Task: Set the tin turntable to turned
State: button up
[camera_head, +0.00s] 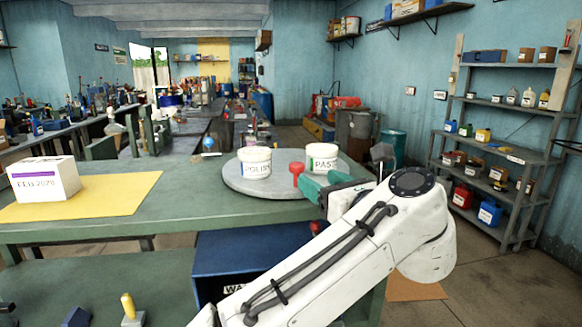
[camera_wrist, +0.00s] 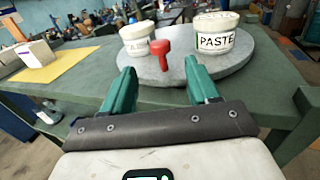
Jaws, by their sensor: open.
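The tin turntable (camera_head: 262,188) is a round grey disc on the green table, near its right end. A white tin marked POLISH (camera_head: 254,164) stands on its left part. A white tin marked PASTE (camera_head: 322,158) stands on its right part. A red knob on a stem (camera_head: 297,172) stands at the turntable's near edge; it also shows in the wrist view (camera_wrist: 160,50). My gripper (camera_wrist: 158,78) has green fingers spread apart, with nothing between them. In the wrist view the knob lies just beyond the fingertips, between their lines. The finger tips do not appear to touch it.
A white box marked FEB 2026 (camera_head: 44,180) stands on a yellow mat (camera_head: 120,190) at the table's left. A dark blue box (camera_head: 235,262) sits below the tabletop. A shelf rack (camera_head: 505,140) stands at the right wall. The tabletop between mat and turntable is clear.

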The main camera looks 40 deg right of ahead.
aim_at(301, 169)
jog(key=p+x, duration=0.2)
jog(key=x, duration=0.8)
jog(key=shift+s, duration=0.1)
grip_shut()
dwell(0.3)
